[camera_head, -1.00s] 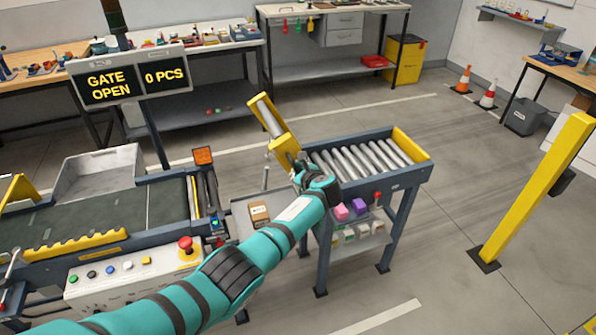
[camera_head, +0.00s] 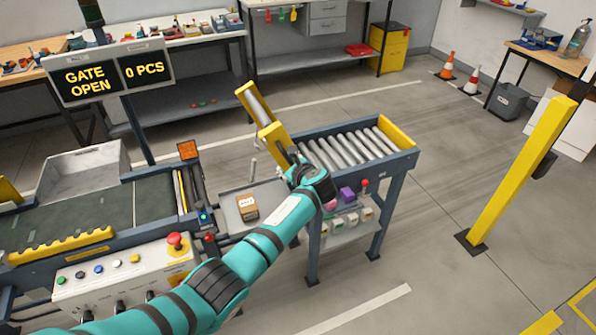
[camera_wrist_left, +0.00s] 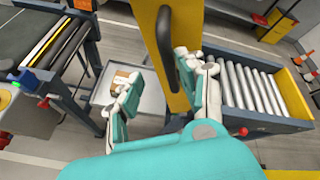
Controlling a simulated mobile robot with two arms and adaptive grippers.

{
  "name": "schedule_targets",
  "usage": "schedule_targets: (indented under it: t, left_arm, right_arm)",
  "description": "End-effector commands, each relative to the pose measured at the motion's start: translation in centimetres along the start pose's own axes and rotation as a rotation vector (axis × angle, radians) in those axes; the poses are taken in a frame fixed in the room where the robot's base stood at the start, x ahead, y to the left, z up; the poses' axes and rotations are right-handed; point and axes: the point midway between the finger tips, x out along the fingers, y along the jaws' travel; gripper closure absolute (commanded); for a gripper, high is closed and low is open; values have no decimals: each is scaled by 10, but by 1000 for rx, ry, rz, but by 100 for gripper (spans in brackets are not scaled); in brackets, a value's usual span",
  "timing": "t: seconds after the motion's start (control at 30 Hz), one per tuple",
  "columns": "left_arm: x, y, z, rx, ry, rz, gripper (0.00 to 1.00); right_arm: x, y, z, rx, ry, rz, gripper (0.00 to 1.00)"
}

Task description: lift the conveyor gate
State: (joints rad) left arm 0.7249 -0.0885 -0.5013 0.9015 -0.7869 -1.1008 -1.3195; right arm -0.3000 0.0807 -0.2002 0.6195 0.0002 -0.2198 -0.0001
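The conveyor gate (camera_head: 262,112), a yellow-sided section with a roller, stands tilted up at the left end of the roller table. My left gripper (camera_head: 298,163) is at its lower end, in front of it. In the left wrist view the gate's yellow face (camera_wrist_left: 178,92) fills the middle, with a black handle (camera_wrist_left: 165,45) on it. The sign (camera_head: 118,72) reads "GATE OPEN" and "0 PCS". My right gripper is not in view.
The roller table (camera_head: 358,150) is right of the gate. The belt conveyor (camera_head: 90,215) is at left, with a tray holding a brown box (camera_head: 247,207) between them. A yellow post (camera_head: 520,175) stands right. Floor between the roller table and post is clear.

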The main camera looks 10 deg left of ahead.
Motion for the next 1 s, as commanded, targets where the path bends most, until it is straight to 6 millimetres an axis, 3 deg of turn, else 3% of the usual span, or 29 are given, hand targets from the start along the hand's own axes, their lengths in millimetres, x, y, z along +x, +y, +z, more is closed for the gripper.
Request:
schedule_targets:
  t: [0.3,0.5,0.83,0.93,1.0]
  left_arm:
    - [-59,0,-2,0,5,-1,64]
    - [-81,-1,-2,2,4,-1,64]
    - [-85,-1,-2,3,3,0,64]
    - [-83,3,-6,-1,10,4,75]
    - [-76,16,-22,-16,39,14,85]
  right_arm:
    - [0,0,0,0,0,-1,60]
    - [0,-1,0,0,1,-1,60]
    - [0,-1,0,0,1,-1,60]
    - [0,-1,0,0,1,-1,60]
    - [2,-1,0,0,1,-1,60]
